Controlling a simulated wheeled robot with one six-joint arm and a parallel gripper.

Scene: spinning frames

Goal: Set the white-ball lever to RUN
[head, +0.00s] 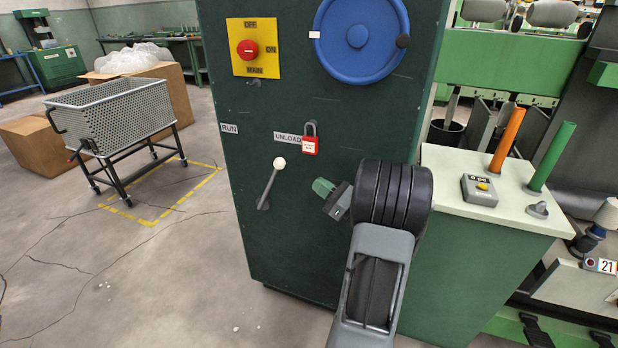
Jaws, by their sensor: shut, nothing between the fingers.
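The lever with the white ball (279,163) is on the dark green cabinet front (290,235). Its grey rod rises from a low pivot and leans up to the right, toward the UNLOAD label (287,137). The RUN label (229,128) is up to the left of the ball. My gripper (322,187) is shut and empty, to the right of and a little below the ball, with a visible gap between them. My arm hides the cabinet's lower right.
A red padlock (310,145) hangs beside the UNLOAD label, above my gripper. A yellow switch plate (266,62) and a blue handwheel (345,15) are higher up. A pale counter (450,165) stands to the right. The cabinet front left of the lever is clear.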

